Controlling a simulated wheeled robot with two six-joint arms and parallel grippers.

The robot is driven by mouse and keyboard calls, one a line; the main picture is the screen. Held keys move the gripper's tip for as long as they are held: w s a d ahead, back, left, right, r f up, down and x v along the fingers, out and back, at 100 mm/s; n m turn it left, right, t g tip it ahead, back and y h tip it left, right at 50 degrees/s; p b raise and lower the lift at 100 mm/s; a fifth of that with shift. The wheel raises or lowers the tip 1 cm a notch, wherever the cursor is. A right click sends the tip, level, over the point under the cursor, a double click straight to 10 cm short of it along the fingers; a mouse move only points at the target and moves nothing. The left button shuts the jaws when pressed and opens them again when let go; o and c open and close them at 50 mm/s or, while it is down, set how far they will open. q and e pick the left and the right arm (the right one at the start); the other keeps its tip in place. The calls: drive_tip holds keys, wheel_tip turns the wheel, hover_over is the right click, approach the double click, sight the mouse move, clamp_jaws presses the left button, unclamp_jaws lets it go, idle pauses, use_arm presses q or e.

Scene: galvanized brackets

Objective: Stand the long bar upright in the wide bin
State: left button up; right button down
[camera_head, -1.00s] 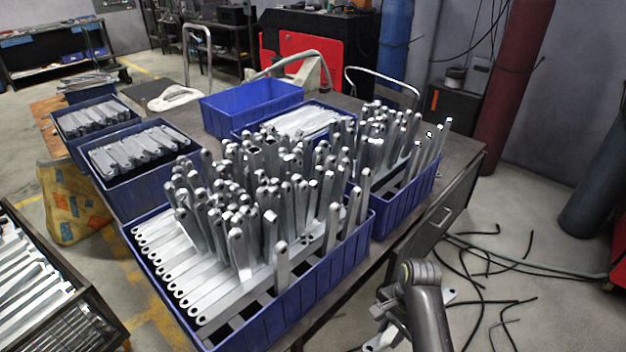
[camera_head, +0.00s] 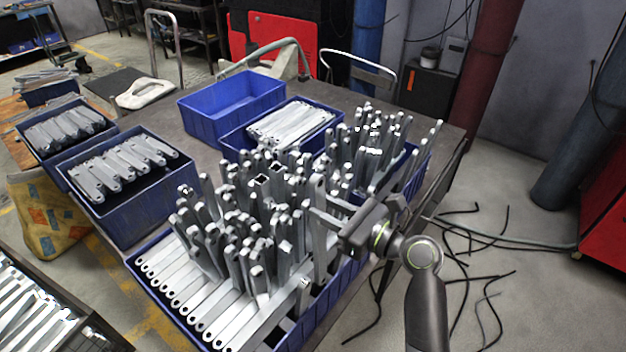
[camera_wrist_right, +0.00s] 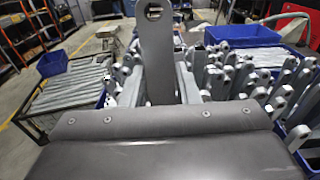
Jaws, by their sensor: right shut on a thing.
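The long bar (camera_head: 319,240) is a flat galvanized bar with a hole near its top end. It stands about upright at the right side of the wide blue bin (camera_head: 328,309). My right gripper (camera_head: 320,213) is shut on its upper part, coming in from the right. In the right wrist view the bar (camera_wrist_right: 157,50) rises between the fingers, its holed end up. The bar's lower end is hidden among other bars, so I cannot tell whether it touches the bin floor. My left gripper is not in view.
Several upright bars (camera_head: 235,235) crowd the wide bin, with flat bars (camera_head: 185,290) lying at its left. Behind are another bin of upright bars (camera_head: 370,140), a bin of flat bars (camera_head: 290,122) and an empty blue bin (camera_head: 228,108). Cables lie on the floor at right.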

wheel_tip(320, 180, up, 2)
drive_tip(key=shift+w+r+y, duration=0.15)
drive_tip(key=shift+y, duration=0.15)
drive_tip(key=shift+d+f, duration=0.1)
drive_tip(key=shift+f, duration=1.3)
drive_tip(key=b, duration=0.4)
hover_over(323, 257)
wheel_tip(323, 257, down, 5)
drive_tip(key=f+b, duration=0.4)
drive_tip(key=b, duration=0.1)
drive_tip(key=shift+s+d+f, duration=0.25)
drive_tip(key=shift+s+d, duration=0.05)
drive_tip(key=shift+d, duration=0.1)
drive_tip(key=shift+f+b, duration=1.9)
drive_tip(key=shift+f, duration=1.4)
